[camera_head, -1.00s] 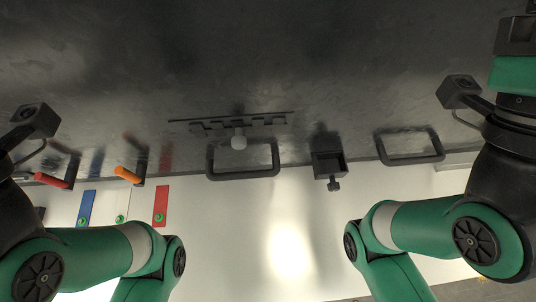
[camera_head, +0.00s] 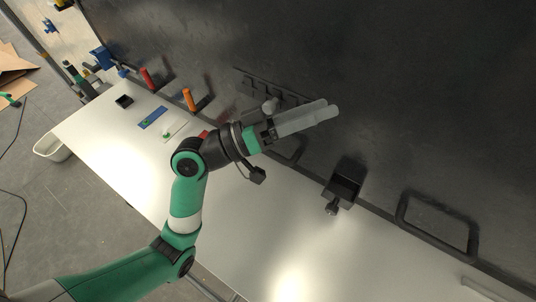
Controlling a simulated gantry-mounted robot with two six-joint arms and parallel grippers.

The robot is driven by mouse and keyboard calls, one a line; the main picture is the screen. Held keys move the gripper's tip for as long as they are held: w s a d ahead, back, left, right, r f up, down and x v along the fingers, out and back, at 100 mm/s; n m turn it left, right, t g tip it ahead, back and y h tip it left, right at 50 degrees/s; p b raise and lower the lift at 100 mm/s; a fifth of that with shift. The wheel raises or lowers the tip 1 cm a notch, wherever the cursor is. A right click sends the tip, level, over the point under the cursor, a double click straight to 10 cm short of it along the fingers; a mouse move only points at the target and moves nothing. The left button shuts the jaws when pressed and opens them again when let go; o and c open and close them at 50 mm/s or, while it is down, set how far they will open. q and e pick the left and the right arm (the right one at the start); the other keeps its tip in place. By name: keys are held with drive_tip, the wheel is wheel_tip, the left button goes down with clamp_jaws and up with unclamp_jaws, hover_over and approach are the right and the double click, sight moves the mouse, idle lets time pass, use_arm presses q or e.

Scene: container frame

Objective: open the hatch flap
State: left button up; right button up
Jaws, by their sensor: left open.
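My left gripper (camera_head: 329,107) reaches in from the lower left, its pale grey fingers pointing right in front of the dark wall (camera_head: 420,80). It is open, with nothing seen between its fingers. Just behind it on the wall are a white knob (camera_head: 270,105) and a dark toothed strip (camera_head: 258,86), partly covered by the fingers. A dark rectangular frame below them is mostly hidden by the gripper. I cannot tell for sure which part is the hatch flap, or whether the gripper touches the wall. My right gripper is out of view.
Red (camera_head: 147,78) and orange (camera_head: 189,99) handles stick out at left. The white table (camera_head: 250,225) is mostly clear.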

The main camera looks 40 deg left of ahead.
use_arm(q)
drive_tip(key=s+a+f+n+t+y+b, duration=0.1)
drive_tip(key=s+a+f+n+y, duration=0.15)
drive_tip(key=a+f+n, duration=0.45)
drive_tip(key=s+a+f+n+y+b, duration=0.2)
drive_tip(key=s+a+f+n, duration=0.15)
drive_tip(key=f, duration=0.75)
drive_tip(key=s+a+f+n+t+y+b, duration=0.1)
drive_tip(key=s+a+f+n+y, duration=0.25)
drive_tip(key=f, duration=0.55)
drive_tip(key=shift+h, duration=0.3)
drive_tip(key=x, duration=0.3)
drive_tip(key=p+x, duration=0.1)
drive_tip(key=x, duration=0.6)
drive_tip(key=shift+w+a+f, duration=0.3)
drive_tip(key=shift+w, duration=0.15)
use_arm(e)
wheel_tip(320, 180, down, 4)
use_arm(q)
clamp_jaws()
